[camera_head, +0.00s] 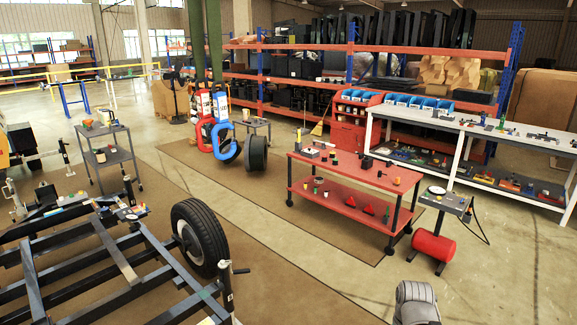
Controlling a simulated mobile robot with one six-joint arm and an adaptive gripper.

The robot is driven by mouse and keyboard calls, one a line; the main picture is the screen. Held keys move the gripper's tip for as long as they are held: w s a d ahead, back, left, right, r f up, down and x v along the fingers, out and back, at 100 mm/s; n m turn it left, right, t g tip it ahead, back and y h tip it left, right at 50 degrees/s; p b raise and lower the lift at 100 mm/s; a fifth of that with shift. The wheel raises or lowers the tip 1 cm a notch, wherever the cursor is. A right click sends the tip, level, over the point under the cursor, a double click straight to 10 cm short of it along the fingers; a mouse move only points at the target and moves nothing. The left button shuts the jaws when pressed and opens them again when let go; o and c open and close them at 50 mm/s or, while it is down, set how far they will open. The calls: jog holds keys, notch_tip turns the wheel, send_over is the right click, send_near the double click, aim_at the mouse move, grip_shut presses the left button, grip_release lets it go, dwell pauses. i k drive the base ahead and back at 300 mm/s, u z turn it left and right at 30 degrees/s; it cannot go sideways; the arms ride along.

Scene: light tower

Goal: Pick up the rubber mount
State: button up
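I cannot tell for certain which thing is the rubber mount; the small items are too far off. Small dark pieces stand on the top of the red two-level cart (345,181), among them a black block (367,161) and a small black piece (335,161). Other small parts lie on the white-framed workbench (467,128), on the grey cart (110,156) at the left and on the trailer frame (130,268). My gripper is not in view. A grey rounded piece at the bottom right looks like part of my arm.
The trailer frame with its black tyre (199,236) fills the lower left. A small stand (446,203) with a red tank (434,246) is right of the red cart. Tall shelves (350,67) line the back. The floor (300,268) between trailer and red cart is clear.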

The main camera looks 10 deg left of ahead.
aim_at(105, 210)
jog(key=z, duration=0.05)
jog(key=i, duration=2.7)
jog(key=u, duration=0.2)
jog(key=i, duration=1.95)
jog(key=u, duration=0.4)
jog(key=i, duration=0.95)
jog(key=u, duration=0.8)
jog(key=i, duration=0.6)
jog(key=u, duration=0.85)
jog(key=i, duration=0.5)
jog(key=u, duration=0.4)
